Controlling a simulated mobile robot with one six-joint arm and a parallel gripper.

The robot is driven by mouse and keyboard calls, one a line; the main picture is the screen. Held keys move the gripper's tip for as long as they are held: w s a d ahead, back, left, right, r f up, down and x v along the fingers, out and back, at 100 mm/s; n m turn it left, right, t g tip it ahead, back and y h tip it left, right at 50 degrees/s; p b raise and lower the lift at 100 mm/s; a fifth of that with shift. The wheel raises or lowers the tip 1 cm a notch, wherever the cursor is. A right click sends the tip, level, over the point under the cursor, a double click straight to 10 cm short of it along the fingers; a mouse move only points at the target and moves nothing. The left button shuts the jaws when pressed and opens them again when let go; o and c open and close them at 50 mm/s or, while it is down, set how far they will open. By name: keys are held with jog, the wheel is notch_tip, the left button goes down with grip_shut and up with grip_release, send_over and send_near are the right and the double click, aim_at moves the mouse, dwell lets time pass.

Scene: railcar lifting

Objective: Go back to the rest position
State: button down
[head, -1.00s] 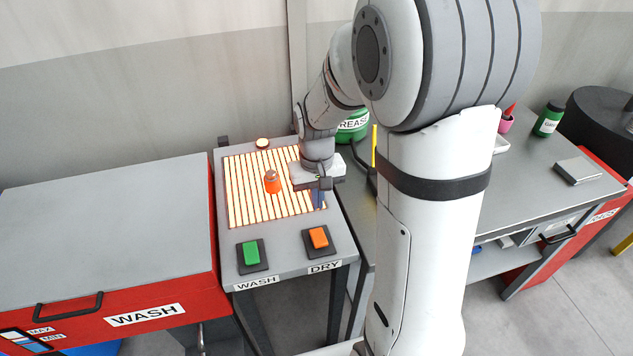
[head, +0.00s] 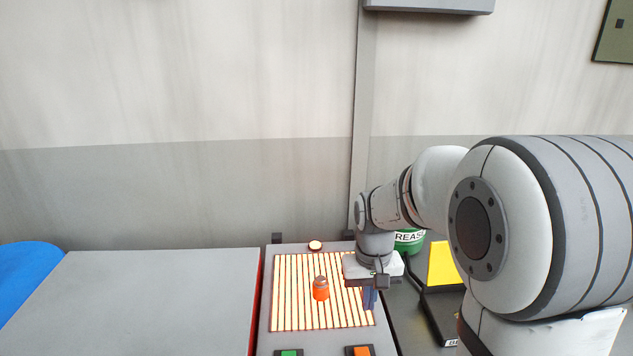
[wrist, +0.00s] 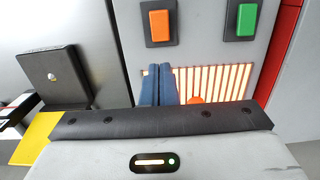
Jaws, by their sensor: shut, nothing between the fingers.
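My gripper (head: 369,298) points down over the right edge of the glowing slatted dryer grate (head: 290,300). Its blue fingers (wrist: 157,86) are together with nothing between them in the wrist view. An orange part with a grey-brown top (head: 321,288) stands upright on the grate, left of my gripper and apart from it. A bit of its orange also shows in the wrist view (wrist: 197,99), mostly hidden behind my gripper body.
The green button (head: 289,352) and orange button (head: 359,351) sit at the station's front. A closed grey lid (head: 150,300) lies left. A green grease tub (head: 409,240) and a yellow-faced item (head: 443,264) stand right, close to my arm.

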jog(key=s+r+t, duration=0.1)
jog(key=s+r, duration=0.2)
jog(key=s, duration=0.4)
jog(key=s+r+t, duration=0.2)
jog(key=s+r, duration=0.2)
jog(key=s, duration=0.3)
jog(key=shift+s+d+r+t, duration=0.15)
jog(key=shift+s+d+t, duration=0.15)
jog(key=c, duration=2.1)
grip_release()
jog(key=shift+s, duration=0.3)
jog(key=shift+o, duration=1.4)
jog(key=shift+s, duration=0.1)
jog(key=shift+o, duration=0.9)
jog(key=o, duration=0.6)
jog(key=shift+g, duration=0.9)
jog(key=w+f+b, duration=0.2)
jog(key=w+f, duration=0.1)
jog(key=w, duration=0.1)
jog(key=w+f+b, duration=0.1)
jog(key=w+f, duration=0.3)
jog(key=shift+w+a+f+b, duration=0.1)
jog(key=shift+b, duration=0.3)
jog(key=shift+o, duration=0.2)
jog(key=g+b, duration=0.1)
jog(key=b, duration=0.1)
send_over(363, 354)
notch_tip(363, 354, down, 8)
jog(key=shift+r, duration=0.1)
jog(key=shift+f, duration=3.95)
